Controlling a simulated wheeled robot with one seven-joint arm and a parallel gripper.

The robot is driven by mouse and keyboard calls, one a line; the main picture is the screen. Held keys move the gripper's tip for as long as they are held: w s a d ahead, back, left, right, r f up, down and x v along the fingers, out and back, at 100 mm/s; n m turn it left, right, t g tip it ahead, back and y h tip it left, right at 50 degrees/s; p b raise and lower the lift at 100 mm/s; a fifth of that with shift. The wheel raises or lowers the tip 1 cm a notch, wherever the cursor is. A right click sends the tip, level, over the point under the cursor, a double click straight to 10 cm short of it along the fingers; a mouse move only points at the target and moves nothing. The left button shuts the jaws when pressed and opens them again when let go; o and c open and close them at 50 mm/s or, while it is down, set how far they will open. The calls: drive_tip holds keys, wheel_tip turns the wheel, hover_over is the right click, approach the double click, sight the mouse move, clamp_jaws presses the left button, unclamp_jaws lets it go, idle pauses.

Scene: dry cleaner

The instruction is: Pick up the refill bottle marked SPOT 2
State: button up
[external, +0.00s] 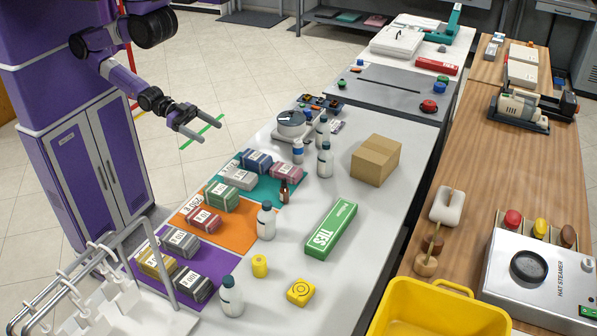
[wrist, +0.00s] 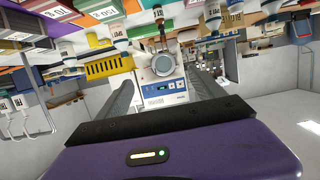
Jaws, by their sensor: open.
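Several pale bottles with dark caps stand upright on the light counter (external: 385,200) in the external view: a front one (external: 231,298), a middle one (external: 266,222), and two at the back, the nearer (external: 325,162) and the farther (external: 322,133). Their labels are too small to read there, so I cannot tell which is SPOT 2. In the wrist view, tilted bottles show near the top, one left of centre (wrist: 114,28) and one right (wrist: 212,18). My gripper (external: 211,131) is open and empty, left of the counter and apart from every bottle. Its fingers (wrist: 160,78) frame a white device.
Labelled packs lie on purple (external: 135,267), orange (external: 240,237) and teal mats along the counter's left edge. A small brown bottle (external: 284,192), a round-topped scale-like device (external: 291,125), a cardboard box (external: 376,159) and a green TIES box (external: 331,230) stand near the bottles.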

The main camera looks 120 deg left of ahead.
drive_tip(key=c, duration=0.5)
